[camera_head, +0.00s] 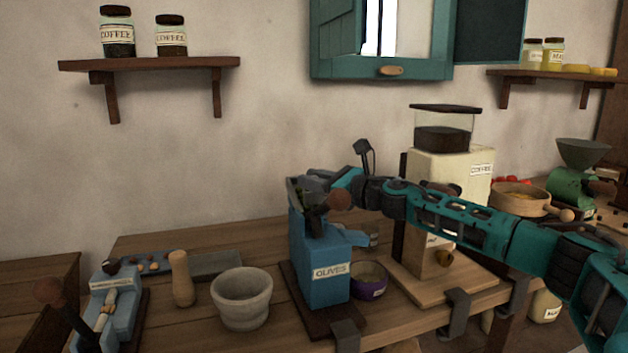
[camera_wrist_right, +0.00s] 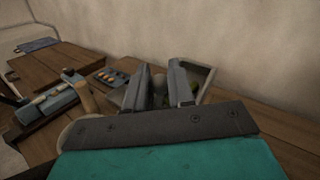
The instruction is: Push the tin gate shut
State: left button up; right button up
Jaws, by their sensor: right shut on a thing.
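A blue box labelled OLIVES (camera_head: 318,262) stands on a dark wooden base, with a blue spout on its right side. Its open top also shows in the right wrist view (camera_wrist_right: 207,76), with green olives inside. My right gripper (camera_head: 306,187) is at the top of this box. In the right wrist view its two grey fingers (camera_wrist_right: 160,88) are close together, shut on a small dark part at the box top. The fingers and hand hide most of that part, and I cannot tell whether it is the tin gate. My left gripper is not in view.
A purple bowl (camera_head: 369,280) sits beside the spout. A cream coffee grinder (camera_head: 448,172) stands right of it, behind my right arm. A stone mortar (camera_head: 241,298), a wooden pestle (camera_head: 181,279) and a blue lever device (camera_head: 118,305) stand to the left.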

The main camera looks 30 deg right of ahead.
grip_shut()
jog(key=shift+f, duration=0.1)
